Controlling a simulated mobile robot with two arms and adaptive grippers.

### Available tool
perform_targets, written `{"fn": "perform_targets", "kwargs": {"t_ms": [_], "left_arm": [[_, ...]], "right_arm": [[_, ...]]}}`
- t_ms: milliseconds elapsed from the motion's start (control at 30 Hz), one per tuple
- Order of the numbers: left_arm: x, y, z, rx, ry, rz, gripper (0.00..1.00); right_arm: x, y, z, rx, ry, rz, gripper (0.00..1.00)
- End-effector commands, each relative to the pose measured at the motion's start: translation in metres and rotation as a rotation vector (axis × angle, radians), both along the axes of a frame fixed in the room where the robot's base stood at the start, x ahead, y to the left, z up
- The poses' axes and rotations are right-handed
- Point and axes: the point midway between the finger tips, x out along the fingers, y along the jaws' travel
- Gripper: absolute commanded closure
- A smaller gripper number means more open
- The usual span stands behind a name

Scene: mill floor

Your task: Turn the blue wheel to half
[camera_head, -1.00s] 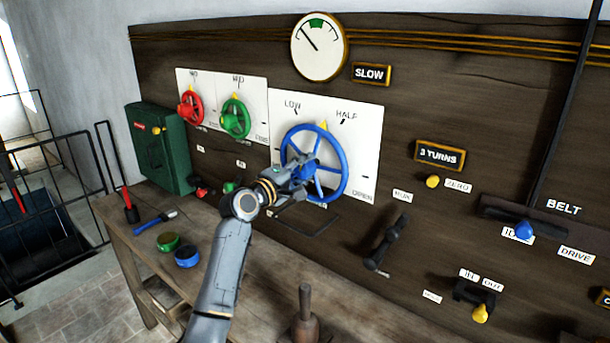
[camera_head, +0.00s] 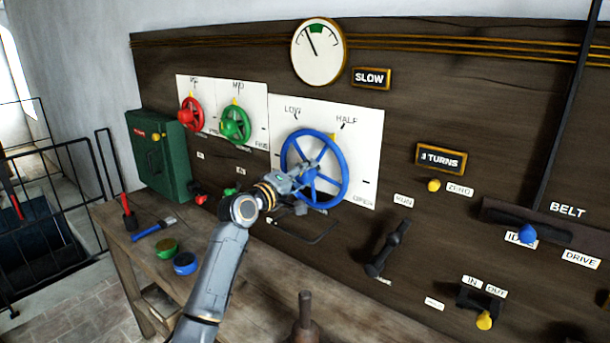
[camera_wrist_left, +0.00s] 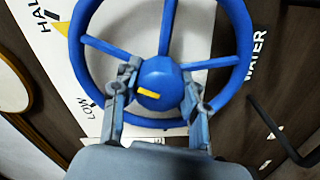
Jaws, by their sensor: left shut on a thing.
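The blue wheel (camera_head: 343,170) stands on a white panel marked LOW, HALF and OPEN. Its yellow pointer (camera_head: 331,136) is at the upper right of the rim, between LOW and HALF and nearer HALF. In the left wrist view the pointer (camera_wrist_left: 62,28) shows just beside the HALF lettering. My left gripper (camera_head: 306,177) is shut on the wheel's hub. In the left wrist view, its fingers (camera_wrist_left: 162,88) lie on both sides of the hub (camera_wrist_left: 158,72), between the spokes. The gripper hides part of the wheel's lower left in the head view. My right gripper is not in view.
A red wheel (camera_head: 196,112) and a green wheel (camera_head: 236,124) are to the left. A round gauge (camera_head: 318,54) hangs above. A dark lever (camera_head: 388,247) juts out at the lower right. The wooden bench (camera_head: 254,280) holds small tins and tools.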

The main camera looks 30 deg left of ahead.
Motion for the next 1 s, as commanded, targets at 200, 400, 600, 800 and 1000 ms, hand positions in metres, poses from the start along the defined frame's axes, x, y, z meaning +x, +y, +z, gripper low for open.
{"fn": "perform_targets", "kwargs": {"t_ms": [200, 400, 600, 800, 1000], "left_arm": [[0.000, 0.000, -0.001, -0.002, 0.001, -0.001, 0.33], [0.000, 0.000, 0.000, -0.002, 0.001, -0.001, 0.33], [-0.010, 0.001, -0.001, -0.001, 0.000, 0.001, 0.33], [-0.047, 0.004, -0.002, 0.001, 0.001, 0.000, 0.33], [-0.088, 0.008, -0.003, 0.001, 0.002, 0.000, 0.33]], "right_arm": [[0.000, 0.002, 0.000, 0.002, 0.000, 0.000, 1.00], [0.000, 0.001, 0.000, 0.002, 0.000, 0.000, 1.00], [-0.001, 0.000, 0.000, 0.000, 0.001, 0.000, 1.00], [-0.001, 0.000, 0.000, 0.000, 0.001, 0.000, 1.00], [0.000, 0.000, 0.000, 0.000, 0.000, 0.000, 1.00]]}}
